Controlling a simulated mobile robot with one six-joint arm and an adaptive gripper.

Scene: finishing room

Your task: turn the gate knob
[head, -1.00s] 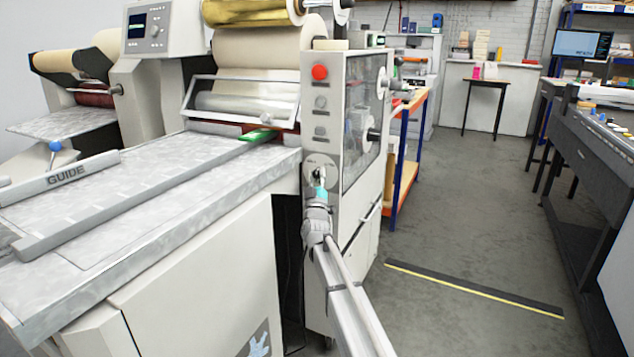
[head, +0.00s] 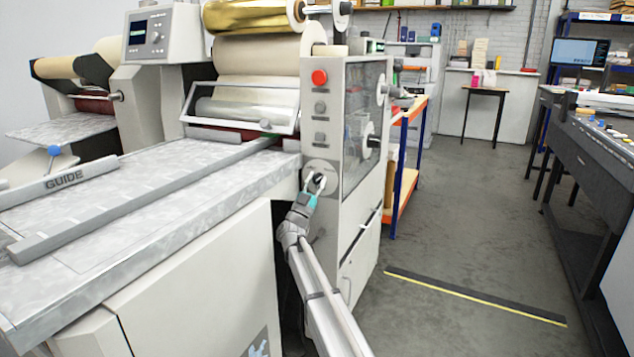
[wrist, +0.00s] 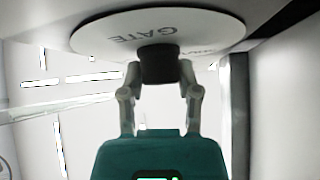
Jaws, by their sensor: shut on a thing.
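The gate knob (wrist: 160,64) is a short black knob on a round pale plate (wrist: 105,33) marked GATE. In the head view the plate (head: 312,168) sits on the front of the machine's grey control column, below its buttons. My gripper (wrist: 160,80) has its two fingers closed on either side of the knob in the wrist view. In the head view my gripper (head: 313,190) reaches the knob from below and left, with the wrist tilted. The fingers partly cover the knob there.
The control column (head: 318,225) carries a red button (head: 319,77) and two grey ones. The machine's bed (head: 180,200) with a long guide bar lies to the left. A blue and orange shelf rack (head: 408,160) stands behind. Open floor (head: 460,220) lies to the right.

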